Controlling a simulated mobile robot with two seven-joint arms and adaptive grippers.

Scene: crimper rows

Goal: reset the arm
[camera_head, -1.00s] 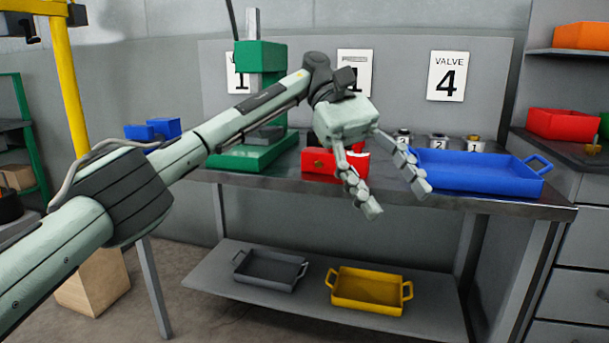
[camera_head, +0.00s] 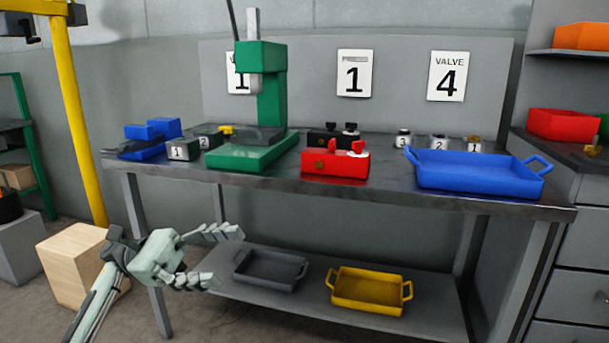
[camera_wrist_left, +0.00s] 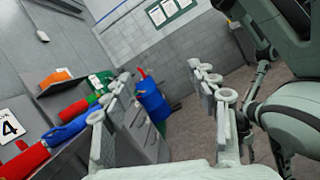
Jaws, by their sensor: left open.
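My left gripper (camera_head: 222,257) is low at the left in the head view, in front of the workbench (camera_head: 400,190) and below its top. Its fingers are spread apart with nothing between them. In the left wrist view its fingers (camera_wrist_left: 160,115) are also apart and empty. My left arm comes in from the bottom left corner. My right gripper does not show in the head view.
The bench holds a green press (camera_head: 272,110), a red block (camera_head: 335,163), a blue tray (camera_head: 480,172) and small numbered parts. A grey tray (camera_head: 270,268) and a yellow tray (camera_head: 370,290) sit on the lower shelf. A wooden box (camera_head: 75,265) stands behind my left arm.

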